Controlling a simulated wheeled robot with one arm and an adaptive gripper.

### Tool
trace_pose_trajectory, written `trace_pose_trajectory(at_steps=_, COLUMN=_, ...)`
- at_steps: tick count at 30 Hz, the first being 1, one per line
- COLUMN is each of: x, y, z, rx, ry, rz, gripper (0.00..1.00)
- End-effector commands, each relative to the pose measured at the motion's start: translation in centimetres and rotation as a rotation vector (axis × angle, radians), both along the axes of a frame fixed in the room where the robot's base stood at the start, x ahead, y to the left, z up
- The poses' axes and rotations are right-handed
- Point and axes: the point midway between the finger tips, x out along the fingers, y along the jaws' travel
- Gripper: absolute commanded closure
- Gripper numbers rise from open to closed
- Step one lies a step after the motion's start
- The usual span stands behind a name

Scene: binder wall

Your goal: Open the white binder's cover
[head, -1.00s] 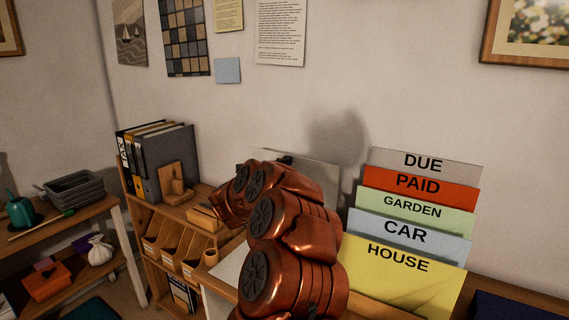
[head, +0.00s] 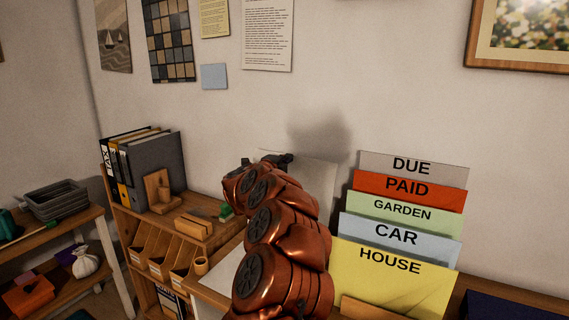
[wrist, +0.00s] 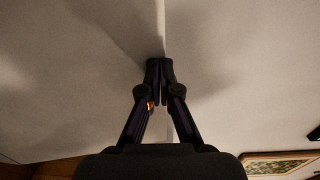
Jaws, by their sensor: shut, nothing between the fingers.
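A pale upright panel (head: 318,185), which looks like the white binder's raised cover, stands behind my arm in the head view, close to the wall. A flat white sheet-like part (head: 222,274) lies on the desk left of my arm; my arm hides what joins the two. My gripper (head: 283,159) shows small and dark at the panel's top edge. In the wrist view my gripper (wrist: 160,70) is shut and empty, its tips beside a pale vertical edge (wrist: 160,20). I cannot tell whether they touch it.
Labelled folders (head: 400,240) stand right of my arm, close by. A low shelf (head: 160,228) at left holds dark binders (head: 155,165) and wooden items. A side table (head: 50,237) carries grey trays. A framed picture (head: 520,65) hangs at upper right. Open air lies above the desk.

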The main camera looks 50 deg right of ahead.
Motion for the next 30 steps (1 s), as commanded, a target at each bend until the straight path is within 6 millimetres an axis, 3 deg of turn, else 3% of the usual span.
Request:
trace_pose_trajectory(at_steps=16, x=-0.1, y=0.6, z=0.1, rx=0.001, ry=-0.001, rz=0.0, gripper=1.0)
trace_pose_trajectory(at_steps=30, x=-0.6, y=5.9, z=1.2, rx=0.002, ry=-0.001, rz=0.001, gripper=1.0)
